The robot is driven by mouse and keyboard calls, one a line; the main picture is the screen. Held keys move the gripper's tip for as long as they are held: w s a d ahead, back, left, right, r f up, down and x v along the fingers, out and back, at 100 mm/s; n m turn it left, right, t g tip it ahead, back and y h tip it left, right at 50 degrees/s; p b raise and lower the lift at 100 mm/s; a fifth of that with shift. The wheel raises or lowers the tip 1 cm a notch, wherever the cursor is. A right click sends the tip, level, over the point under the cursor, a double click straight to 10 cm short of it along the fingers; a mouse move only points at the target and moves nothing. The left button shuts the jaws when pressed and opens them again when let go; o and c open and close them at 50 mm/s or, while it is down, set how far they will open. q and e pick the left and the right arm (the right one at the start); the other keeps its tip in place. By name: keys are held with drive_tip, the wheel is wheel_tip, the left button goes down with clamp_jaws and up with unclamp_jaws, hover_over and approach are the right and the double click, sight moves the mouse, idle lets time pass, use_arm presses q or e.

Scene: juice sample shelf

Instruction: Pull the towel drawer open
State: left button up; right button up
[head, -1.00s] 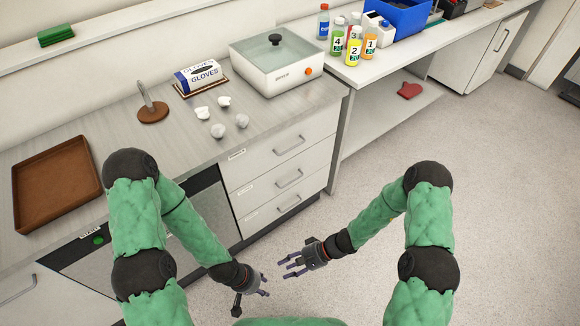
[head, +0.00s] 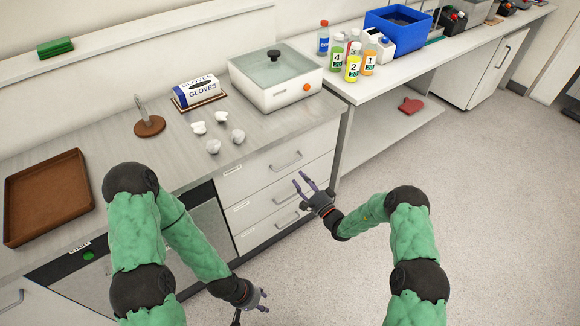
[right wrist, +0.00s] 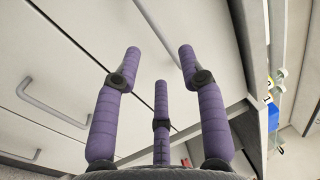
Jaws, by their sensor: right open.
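A stack of three white drawers stands under the counter in the head view: top drawer (head: 250,178), middle drawer (head: 255,208) and bottom drawer (head: 262,235). All look shut. Each has a grey bar handle, the top one (head: 286,162) being clearest. Their small labels are too small to read, so I cannot tell which is the towel drawer. My right gripper (head: 304,182) is open and empty, close in front of the drawers' right part. In the right wrist view its spread purple fingers (right wrist: 160,62) face the drawer fronts, with a handle (right wrist: 50,106) to their left. My left gripper (head: 264,300) looks open and empty, low before the cabinet.
The counter holds a brown tray (head: 45,197), a glove box (head: 197,91), a white bath with a lid (head: 276,80) and several small white pieces. An open-shelf bench with bottles stands right. The floor (head: 480,200) on the right is clear.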

sight(290, 164)
drive_tip(key=b+x, duration=0.2)
drive_tip(key=x, duration=0.6)
clamp_jaws()
